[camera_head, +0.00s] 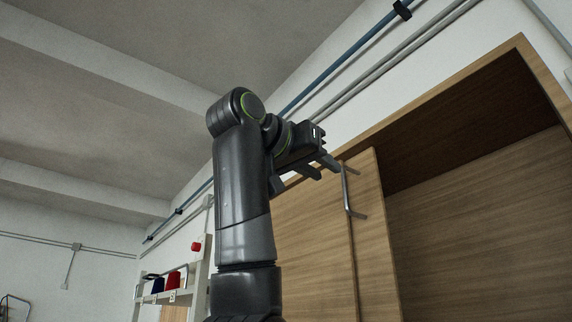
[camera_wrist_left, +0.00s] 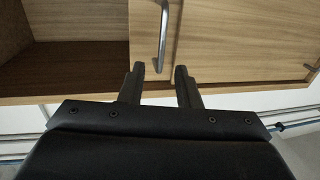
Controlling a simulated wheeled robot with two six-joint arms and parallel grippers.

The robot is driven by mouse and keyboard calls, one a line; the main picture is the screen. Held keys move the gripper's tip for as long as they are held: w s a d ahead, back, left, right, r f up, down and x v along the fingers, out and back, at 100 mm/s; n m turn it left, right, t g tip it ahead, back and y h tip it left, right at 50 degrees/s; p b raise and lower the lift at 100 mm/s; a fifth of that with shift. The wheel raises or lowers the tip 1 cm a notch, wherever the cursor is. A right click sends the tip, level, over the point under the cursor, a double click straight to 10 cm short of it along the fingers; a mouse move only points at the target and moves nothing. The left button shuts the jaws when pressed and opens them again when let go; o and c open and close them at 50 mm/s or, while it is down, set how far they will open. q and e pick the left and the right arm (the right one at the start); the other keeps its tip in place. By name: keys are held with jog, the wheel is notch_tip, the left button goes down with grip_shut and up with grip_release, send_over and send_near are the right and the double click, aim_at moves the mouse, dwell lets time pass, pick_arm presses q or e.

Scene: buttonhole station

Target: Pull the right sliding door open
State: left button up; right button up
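The right sliding door (camera_head: 377,225) is a light wooden panel that shows as a narrow strip beside the left door panel (camera_head: 310,235). It bears a metal bar handle (camera_head: 347,190), upright in the head view. My left gripper (camera_head: 326,166) is at the upper end of the handle, near the cabinet's top. In the left wrist view the fingers (camera_wrist_left: 160,72) are open and apart, with nothing clearly between them. The handle (camera_wrist_left: 163,35) lies just beyond the fingertips there; whether they touch it, I cannot tell. My right gripper is not in view.
The cabinet's opening (camera_head: 480,220) shows a bare inside right of the door. The cabinet's top frame (camera_head: 455,90) runs above, with wall pipes over it. A shelf rack (camera_head: 201,275) with red and blue items stands at lower left.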

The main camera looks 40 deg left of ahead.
pick_arm(q)
jog(key=s+b, duration=0.2)
jog(key=s, duration=0.8)
jog(key=shift+s+b, duration=0.25)
jog(key=shift+b, duration=0.1)
jog(key=shift+w, duration=0.1)
